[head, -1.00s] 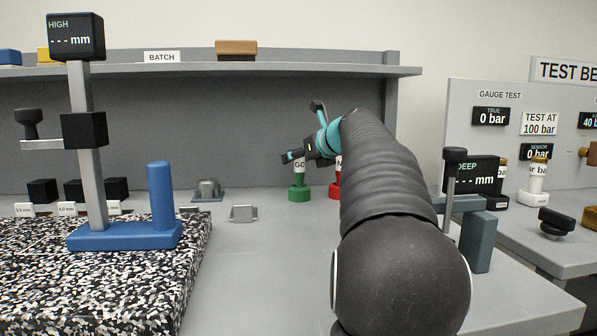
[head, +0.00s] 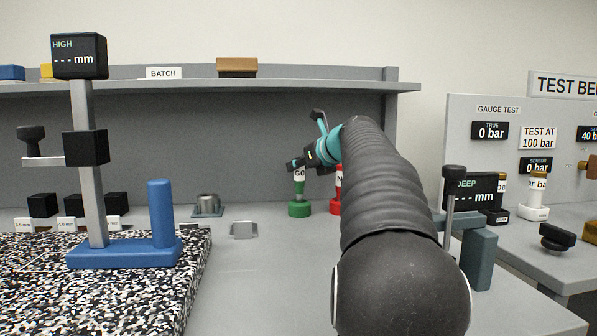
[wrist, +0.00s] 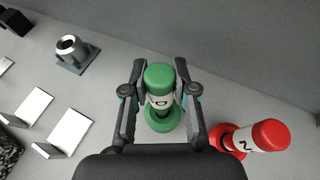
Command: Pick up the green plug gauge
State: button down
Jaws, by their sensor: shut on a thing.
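The green plug gauge (head: 299,175) has a white label reading GO and stands upright over a round green base (head: 299,209) on the bench. In the wrist view its green top (wrist: 159,76) is between the fingers, with the base below it. My gripper (wrist: 158,95) is shut on the gauge, one finger on each side. In the head view my gripper (head: 297,164) reaches it from the right, and its fingers cover the gauge's top. The lower tip of the gauge cannot be clearly told apart from the base.
A red gauge (wrist: 265,136) stands close to the right on its own red base. A shelf (head: 200,87) runs above; a blue-based height stand (head: 125,253) is at left.

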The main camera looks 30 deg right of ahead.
jog(key=shift+r, duration=0.6)
jog(key=s+a+b, duration=0.1)
jog(key=s+a, duration=0.3)
jog(key=s, duration=0.4)
jog(key=s+a+b, duration=0.1)
jog(key=s+a, duration=0.3)
jog(key=s, duration=0.4)
jog(key=shift+s+r, duration=0.15)
jog(key=shift+r, duration=0.15)
